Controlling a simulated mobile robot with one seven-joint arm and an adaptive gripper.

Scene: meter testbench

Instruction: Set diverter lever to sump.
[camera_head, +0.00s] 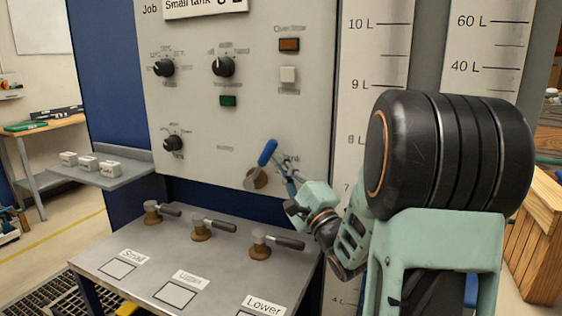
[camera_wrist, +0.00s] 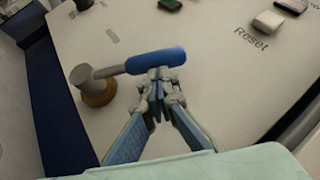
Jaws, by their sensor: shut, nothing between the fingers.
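The diverter lever (camera_head: 266,153) is on the lower part of the pale panel. It has a blue handle and a round brass-coloured base (camera_head: 256,179). In the head view the handle points up and slightly right. My gripper (camera_head: 281,172) is just right of the handle, with its fingers shut and empty. In the wrist view the blue handle (camera_wrist: 155,61) lies across, just beyond the closed fingertips (camera_wrist: 158,80). The tips look close to or against it; I cannot tell if they touch. Small labels flank the lever, too blurred to read; my gripper partly covers the right one.
Several black knobs (camera_head: 223,66) and a green button (camera_head: 228,101) are higher on the panel. Below, a metal bench (camera_head: 150,262) carries three valves with grey handles (camera_head: 212,223). Tall scale columns (camera_head: 375,60) stand to the right, behind my arm. A small shelf (camera_head: 110,178) projects at left.

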